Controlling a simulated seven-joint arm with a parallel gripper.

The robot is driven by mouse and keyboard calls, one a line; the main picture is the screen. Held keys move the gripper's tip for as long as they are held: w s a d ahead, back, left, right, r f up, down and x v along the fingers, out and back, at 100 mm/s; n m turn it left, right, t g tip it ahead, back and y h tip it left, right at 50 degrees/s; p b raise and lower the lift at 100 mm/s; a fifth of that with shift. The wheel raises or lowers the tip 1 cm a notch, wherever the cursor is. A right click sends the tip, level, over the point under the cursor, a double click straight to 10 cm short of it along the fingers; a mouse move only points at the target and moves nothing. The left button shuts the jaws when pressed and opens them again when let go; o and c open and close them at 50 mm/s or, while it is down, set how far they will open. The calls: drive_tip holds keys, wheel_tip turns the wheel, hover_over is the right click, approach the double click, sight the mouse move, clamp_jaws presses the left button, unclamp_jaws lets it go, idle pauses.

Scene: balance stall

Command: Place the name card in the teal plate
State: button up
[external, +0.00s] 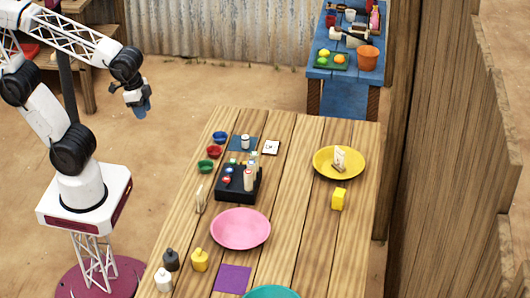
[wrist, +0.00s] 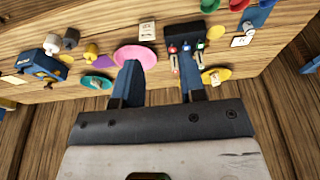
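The name card is not certain. One pale upright card (external: 199,199) stands at the table's left edge; it also shows in the wrist view (wrist: 147,30). A flat white card with a dark mark (external: 271,147) lies by the blue mat, and also shows in the wrist view (wrist: 242,40). The teal plate (external: 271,292) is cut off at the bottom of the external view. In the wrist view the teal plate (wrist: 86,84) has a small pale item on it. My gripper (external: 142,107) is raised left of the table, away from both cards. Its fingers (wrist: 158,85) are apart and empty.
A pink plate (external: 240,229) lies mid-table. A yellow plate (external: 325,172) holds a pale item. A black rack (external: 236,190) holds several bottles. Several small bottles (external: 171,260) stand at the front left beside a purple mat (external: 232,279). A yellow block (external: 338,199) stands at the right.

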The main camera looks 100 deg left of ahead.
drive_tip(key=shift+s+a+f, duration=0.15)
drive_tip(key=shift+s+f, duration=0.05)
drive_tip(key=shift+s, duration=0.4)
drive_tip(key=shift+s+a+f, duration=0.1)
drive_tip(key=shift+s+f, duration=0.05)
drive_tip(key=shift+s, duration=0.45)
